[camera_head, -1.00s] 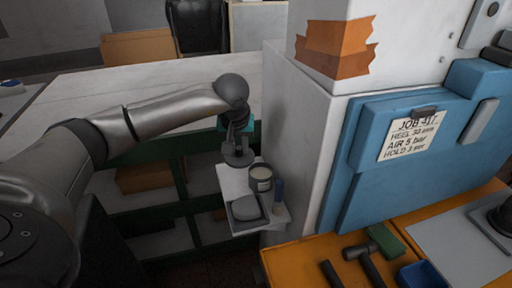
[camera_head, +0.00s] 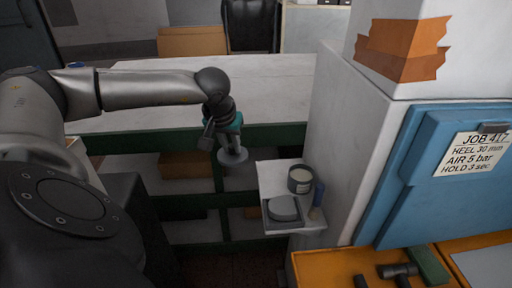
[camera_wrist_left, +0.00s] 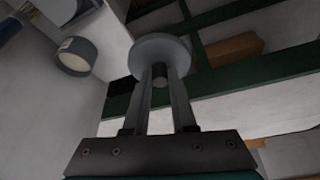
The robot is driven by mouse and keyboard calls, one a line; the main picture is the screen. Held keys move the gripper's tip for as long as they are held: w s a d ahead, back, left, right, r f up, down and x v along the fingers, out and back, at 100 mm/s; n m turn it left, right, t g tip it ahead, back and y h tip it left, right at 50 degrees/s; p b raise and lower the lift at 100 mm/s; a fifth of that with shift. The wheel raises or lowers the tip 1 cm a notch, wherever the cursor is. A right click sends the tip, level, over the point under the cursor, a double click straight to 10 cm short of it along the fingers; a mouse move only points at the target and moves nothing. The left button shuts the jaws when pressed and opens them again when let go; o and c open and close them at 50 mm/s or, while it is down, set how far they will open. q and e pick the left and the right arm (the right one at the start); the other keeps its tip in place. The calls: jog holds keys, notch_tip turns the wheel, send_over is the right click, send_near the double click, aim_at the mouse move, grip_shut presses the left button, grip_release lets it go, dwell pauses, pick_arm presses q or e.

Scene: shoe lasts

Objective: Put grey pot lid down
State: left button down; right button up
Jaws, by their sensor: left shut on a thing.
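The grey pot lid (camera_head: 234,158) is a flat round disc, hanging from my left gripper (camera_head: 228,143) in the head view. In the left wrist view the lid (camera_wrist_left: 160,52) shows at the tips of my left gripper (camera_wrist_left: 160,76), whose fingers are shut on its dark knob. The lid is in the air, left of a small white shelf. An open grey pot (camera_head: 301,181) with pale contents stands on that shelf; it also shows in the left wrist view (camera_wrist_left: 76,56). My right gripper is in neither view.
A pale bench with a green frame (camera_head: 280,135) stands behind.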

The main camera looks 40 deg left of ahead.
pick_arm(q)
jog(key=w+d+r+b, duration=0.1)
jog(key=w+r, duration=0.2)
jog(key=w, duration=0.4)
jog(key=w+d+r+b, duration=0.2)
jog(key=w+r, duration=0.2)
jog(key=w, duration=0.2)
notch_tip(320, 180, down, 16)
jog(key=shift+a+r+b, duration=0.15)
jog(key=shift+r+b, duration=0.1)
jog(key=shift+b, duration=1)
notch_tip(320, 180, down, 4)
jog(key=shift+f+b, duration=0.25)
jog(key=shift+b, duration=0.15)
jog(key=shift+f, duration=0.1)
jog(key=c, duration=0.7)
grip_release()
jog(key=shift+c, duration=0.2)
